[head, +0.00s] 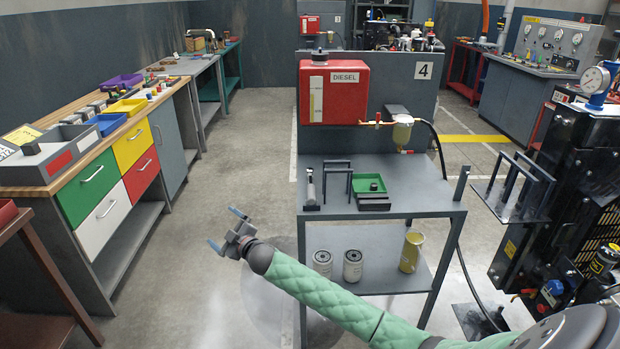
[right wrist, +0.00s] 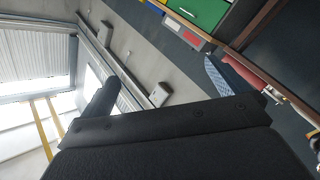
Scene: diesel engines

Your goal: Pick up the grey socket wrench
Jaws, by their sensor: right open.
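On the small grey table (head: 425,185) stands a slim grey upright item (head: 311,188) at the left edge. It may be the grey socket wrench, but it is too small to tell. My right gripper (head: 226,229) is open and empty, over the floor to the left of this table. It is apart from everything. In the right wrist view its fingers are spread with nothing between them. My left gripper is not in view.
Beside the slim item are a dark frame stand (head: 337,180) and a green bin (head: 369,184). A red diesel tank (head: 333,92) is above the table. Filters (head: 353,265) stand on its lower shelf. A workbench (head: 75,173) runs along the left; floor between is clear.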

